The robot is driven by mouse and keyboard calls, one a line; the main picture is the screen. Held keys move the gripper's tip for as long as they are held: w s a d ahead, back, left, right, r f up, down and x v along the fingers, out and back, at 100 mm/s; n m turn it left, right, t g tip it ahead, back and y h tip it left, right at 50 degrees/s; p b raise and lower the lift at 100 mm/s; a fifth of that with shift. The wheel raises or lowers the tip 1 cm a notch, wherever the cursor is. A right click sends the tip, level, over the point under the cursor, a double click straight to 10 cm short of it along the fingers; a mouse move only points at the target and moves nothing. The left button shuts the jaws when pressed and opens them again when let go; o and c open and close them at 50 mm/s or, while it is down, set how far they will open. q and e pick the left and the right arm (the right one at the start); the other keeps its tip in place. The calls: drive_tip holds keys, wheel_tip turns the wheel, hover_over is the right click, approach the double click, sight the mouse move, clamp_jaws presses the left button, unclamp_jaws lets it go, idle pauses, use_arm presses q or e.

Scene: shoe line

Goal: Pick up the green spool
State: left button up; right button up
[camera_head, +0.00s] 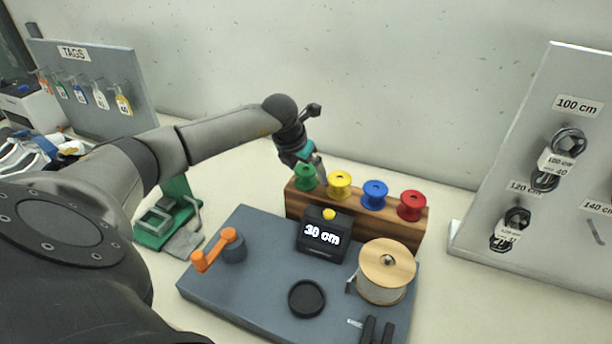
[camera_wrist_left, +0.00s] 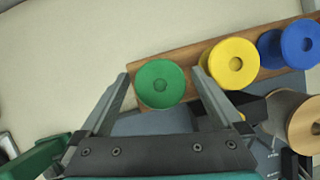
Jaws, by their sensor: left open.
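The green spool (camera_head: 305,177) stands at the left end of a wooden rack, beside a yellow spool (camera_head: 339,184), a blue spool (camera_head: 375,194) and a red spool (camera_head: 411,205). My left gripper (camera_head: 318,168) is at the green spool, reaching in from above and behind it. In the left wrist view the green spool (camera_wrist_left: 161,83) lies between the two open fingers of my left gripper (camera_wrist_left: 160,82). The right finger is in the narrow gap between the green and yellow spools (camera_wrist_left: 233,62). Whether the fingers touch the green spool I cannot tell. My right gripper is not in view.
The wooden rack (camera_head: 355,222) stands behind a grey board (camera_head: 262,278) with a "30 cm" display (camera_head: 322,235), an orange crank (camera_head: 217,249) and a wooden-topped reel (camera_head: 386,262). A tag panel (camera_head: 95,75) is at left, a cable panel (camera_head: 540,150) at right.

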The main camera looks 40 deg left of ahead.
use_arm(q)
drive_tip(key=shift+c, duration=0.2)
drive_tip(key=c, duration=1.3)
drive_tip(key=shift+r, duration=0.15)
